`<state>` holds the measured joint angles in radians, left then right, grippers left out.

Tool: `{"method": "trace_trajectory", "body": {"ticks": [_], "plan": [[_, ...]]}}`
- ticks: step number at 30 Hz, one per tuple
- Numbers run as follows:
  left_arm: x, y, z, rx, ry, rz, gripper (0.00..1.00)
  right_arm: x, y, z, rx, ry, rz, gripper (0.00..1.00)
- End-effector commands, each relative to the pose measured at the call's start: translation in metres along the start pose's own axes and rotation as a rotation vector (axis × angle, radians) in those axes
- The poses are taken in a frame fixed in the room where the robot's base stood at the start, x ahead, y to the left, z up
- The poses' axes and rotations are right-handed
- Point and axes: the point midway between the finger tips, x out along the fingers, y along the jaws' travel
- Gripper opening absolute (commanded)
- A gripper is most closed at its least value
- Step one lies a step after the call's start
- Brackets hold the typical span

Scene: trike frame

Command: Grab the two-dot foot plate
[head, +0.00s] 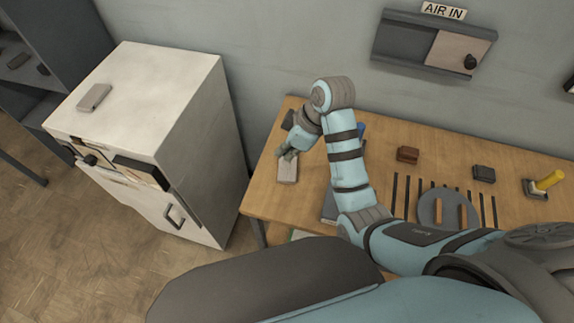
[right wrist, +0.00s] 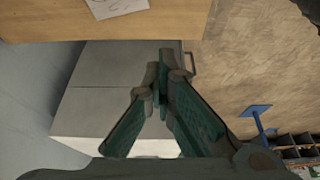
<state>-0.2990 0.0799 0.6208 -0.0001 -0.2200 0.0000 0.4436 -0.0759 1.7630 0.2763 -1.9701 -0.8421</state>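A pale, flat block (head: 288,170) lies near the left end of the wooden table in the head view. A similar pale block (head: 94,97) lies on top of the white cabinet. I cannot make out dots on either. My right gripper (head: 287,154) is low at the far edge of the block on the table. In the right wrist view its fingers (right wrist: 160,90) come together at the tips with nothing seen between them. A pale piece with dark marks (right wrist: 117,6) is cut off at the top there. My left gripper is not in view.
The white cabinet (head: 200,120) stands left of the table (head: 268,193). A brown block (head: 407,154), a dark block (head: 484,174), a yellow-handled piece (head: 549,180) and a round grey plate (head: 430,208) are on the table's right. A wall box (head: 410,45) hangs behind.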

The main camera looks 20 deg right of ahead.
Motion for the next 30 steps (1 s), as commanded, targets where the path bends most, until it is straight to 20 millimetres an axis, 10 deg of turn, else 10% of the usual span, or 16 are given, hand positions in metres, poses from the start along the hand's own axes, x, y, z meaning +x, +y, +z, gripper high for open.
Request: {"method": "trace_trajectory", "body": {"ticks": [12,27,30], "plan": [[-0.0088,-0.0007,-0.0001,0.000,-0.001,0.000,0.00,-0.0196,0.0000,-0.0081,-0.001,0.000,-0.001,0.01],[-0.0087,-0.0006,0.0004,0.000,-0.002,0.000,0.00,-0.0193,0.0002,-0.0081,-0.001,0.001,0.000,0.80],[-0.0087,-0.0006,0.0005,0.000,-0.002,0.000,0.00,-0.0193,0.0002,-0.0081,-0.001,0.001,0.000,0.80]]}}
